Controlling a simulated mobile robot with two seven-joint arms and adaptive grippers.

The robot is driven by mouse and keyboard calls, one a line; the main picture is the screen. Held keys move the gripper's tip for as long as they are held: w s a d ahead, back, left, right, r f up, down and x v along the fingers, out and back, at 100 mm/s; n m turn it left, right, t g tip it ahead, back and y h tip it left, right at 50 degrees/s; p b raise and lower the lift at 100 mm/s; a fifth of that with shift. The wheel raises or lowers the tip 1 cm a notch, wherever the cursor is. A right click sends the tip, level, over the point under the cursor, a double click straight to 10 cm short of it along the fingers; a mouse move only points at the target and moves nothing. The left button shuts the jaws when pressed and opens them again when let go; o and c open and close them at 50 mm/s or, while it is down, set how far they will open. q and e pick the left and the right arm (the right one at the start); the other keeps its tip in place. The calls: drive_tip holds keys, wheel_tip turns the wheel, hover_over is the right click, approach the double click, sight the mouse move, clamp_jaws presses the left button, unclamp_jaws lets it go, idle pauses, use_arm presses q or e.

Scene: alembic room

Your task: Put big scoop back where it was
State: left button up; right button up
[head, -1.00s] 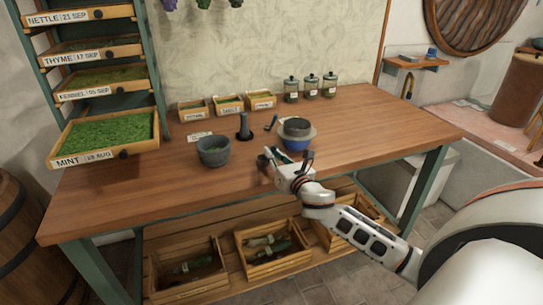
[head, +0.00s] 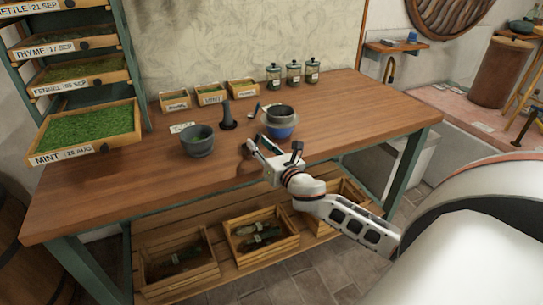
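My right gripper (head: 274,147) is in the head view, at the front part of the wooden table, just in front of a blue bowl with a dark grey vessel in it (head: 281,122). Its two fingers are spread apart, and I see nothing clearly held between them. A small dark scoop-like thing (head: 257,110) lies on the table just behind and left of the blue bowl. It is too small to tell for sure that it is the big scoop. My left gripper is not in view.
On the table (head: 350,125) stand a grey mortar (head: 198,141), a dark pestle-like thing (head: 227,116), small herb boxes (head: 211,95) and lidded jars (head: 293,73). A rack with a mint drawer (head: 88,139) is at left. Crates (head: 262,238) sit below. The table's right part is clear.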

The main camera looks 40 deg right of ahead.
drive_tip(key=s+a, duration=0.1)
drive_tip(key=s, duration=0.8)
drive_tip(key=s+a+f+m+g+y, duration=0.1)
drive_tip(key=s+a+f+m, duration=0.2)
drive_tip(key=f+m, duration=0.3)
drive_tip(key=s+a+f+m+g+y, duration=0.1)
drive_tip(key=s+a+f+m+g, duration=0.2)
drive_tip(key=f, duration=0.4)
drive_tip(key=s+a+f+m+y, duration=0.1)
drive_tip(key=s+a+f+m, duration=0.35)
drive_tip(key=f, duration=0.25)
drive_tip(key=s+a+f+m+g+y, duration=0.2)
drive_tip(key=s+a+f+m, duration=0.7)
drive_tip(key=m, duration=0.6)
drive_tip(key=s+a+g, duration=0.1)
drive_tip(key=s+a, duration=0.1)
drive_tip(key=shift+s+a+f, duration=0.25)
drive_tip(key=shift+s+a, duration=0.05)
drive_tip(key=shift+s, duration=0.1)
